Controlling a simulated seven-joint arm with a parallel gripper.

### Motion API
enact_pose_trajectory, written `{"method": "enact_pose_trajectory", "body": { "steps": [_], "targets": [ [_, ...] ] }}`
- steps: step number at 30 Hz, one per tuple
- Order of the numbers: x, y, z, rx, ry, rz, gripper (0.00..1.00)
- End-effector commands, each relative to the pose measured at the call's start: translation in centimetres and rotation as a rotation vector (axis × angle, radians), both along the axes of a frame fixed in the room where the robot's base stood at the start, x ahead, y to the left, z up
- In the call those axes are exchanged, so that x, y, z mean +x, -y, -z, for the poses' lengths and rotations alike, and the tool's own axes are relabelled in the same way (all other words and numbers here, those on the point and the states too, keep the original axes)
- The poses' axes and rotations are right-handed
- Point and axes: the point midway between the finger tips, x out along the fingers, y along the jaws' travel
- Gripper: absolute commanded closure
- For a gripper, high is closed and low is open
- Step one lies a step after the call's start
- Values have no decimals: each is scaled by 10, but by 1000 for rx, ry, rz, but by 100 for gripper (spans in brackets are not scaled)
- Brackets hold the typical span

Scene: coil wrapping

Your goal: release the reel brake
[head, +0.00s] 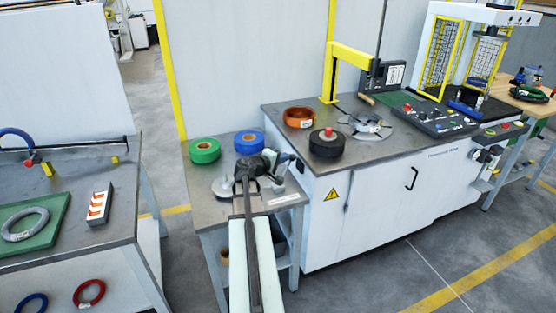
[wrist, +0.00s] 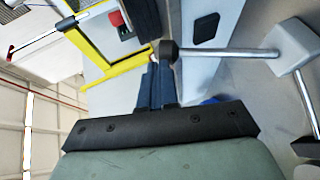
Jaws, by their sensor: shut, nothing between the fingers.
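In the wrist view, a metal lever (wrist: 225,53) with a black ball knob (wrist: 168,52) runs right to a grey block (wrist: 300,46); I take it for the reel brake lever. My gripper (wrist: 157,68) is shut and empty, its dark fingers ending just beside the knob. I cannot tell whether they touch it. In the head view my gripper (head: 278,159) is over the small grey table, by the cabinet's left end. My arm and gripper hide part of the table there, and the lever is too small to make out clearly.
On the small table stand a green roll (head: 205,151), a blue roll (head: 249,142) and a grey disc (head: 227,187). The neighbouring bench (head: 385,150) holds a black roll (head: 326,145), a copper-coloured coil (head: 299,117) and a yellow arm (head: 352,57). Open floor lies in front.

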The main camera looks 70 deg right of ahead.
Motion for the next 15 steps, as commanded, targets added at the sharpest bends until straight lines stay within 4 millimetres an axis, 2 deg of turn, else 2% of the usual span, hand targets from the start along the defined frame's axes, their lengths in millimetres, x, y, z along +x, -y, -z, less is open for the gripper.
{"method": "enact_pose_trajectory", "body": {
  "steps": [15],
  "targets": [
    [-15,15,3,0,-2,4,100]
  ]
}}
